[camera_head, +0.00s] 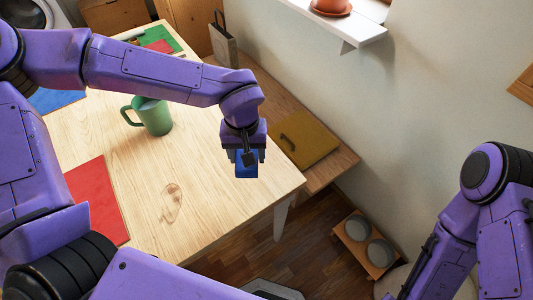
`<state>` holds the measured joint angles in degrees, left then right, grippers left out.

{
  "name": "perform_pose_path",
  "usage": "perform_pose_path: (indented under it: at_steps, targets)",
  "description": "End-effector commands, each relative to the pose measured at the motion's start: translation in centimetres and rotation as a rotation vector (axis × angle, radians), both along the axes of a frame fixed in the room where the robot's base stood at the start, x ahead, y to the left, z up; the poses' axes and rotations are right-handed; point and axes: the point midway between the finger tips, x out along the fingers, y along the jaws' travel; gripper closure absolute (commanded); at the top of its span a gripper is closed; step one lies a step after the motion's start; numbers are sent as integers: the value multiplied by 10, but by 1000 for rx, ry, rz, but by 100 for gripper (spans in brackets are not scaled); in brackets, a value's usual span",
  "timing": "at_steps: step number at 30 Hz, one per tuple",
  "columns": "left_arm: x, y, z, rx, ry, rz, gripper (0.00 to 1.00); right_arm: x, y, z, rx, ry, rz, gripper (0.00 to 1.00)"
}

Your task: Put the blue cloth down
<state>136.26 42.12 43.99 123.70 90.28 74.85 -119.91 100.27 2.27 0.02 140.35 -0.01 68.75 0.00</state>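My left gripper (244,155) points downward near the right edge of the wooden table (215,200). A small piece of blue cloth (247,170) shows between and below its fingers, which look closed on it. The cloth appears raised above the tabletop, though the exact gap is hard to judge. Another flat blue piece (55,100) lies on the table at the left, partly hidden by my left arm. My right arm enters from the right, but its gripper is out of view.
A green mug (152,116) stands on the table. A red sheet (95,198) lies at left; green (162,38) and red pieces lie at the back. A lower bench (335,168) along the wall holds a mustard-coloured board (303,138). The front middle of the table is clear.

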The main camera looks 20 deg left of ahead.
Motion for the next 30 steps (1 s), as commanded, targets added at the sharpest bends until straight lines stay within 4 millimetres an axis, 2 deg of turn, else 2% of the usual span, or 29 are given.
perform_pose_path:
  at_steps: [1, 6, 10, 12, 14, 22, 24, 27, 30]
  targets:
    - [-9, -9, 0, 0, 9, 93, 62, 0, 0, 5, 0, 1, 0, 57]
    - [-31, -30, -4, -8, 22, 427, 62, -1, 0, 12, 0, 3, -1, 57]
    - [-42, -38, -6, -12, 26, 568, 62, 0, 0, 13, -1, 0, 0, 57]
    - [-39, -40, -9, -13, 28, 600, 62, 0, 0, 15, 0, 0, 0, 57]
    - [-29, -39, -13, -14, 28, 610, 62, 0, 0, 18, 0, 0, 0, 57]
    - [48, -25, -48, -12, 28, 608, 62, 0, 0, 40, -1, 0, 0, 57]
    - [60, -23, -68, -11, 30, 605, 62, 1, 0, 42, -1, 0, 0, 57]
    - [76, -21, -88, -13, 29, 604, 62, 1, 0, 47, -1, 0, 0, 57]
    - [85, -20, -100, -14, 28, 603, 62, 1, 0, 49, -1, 0, 0, 57]
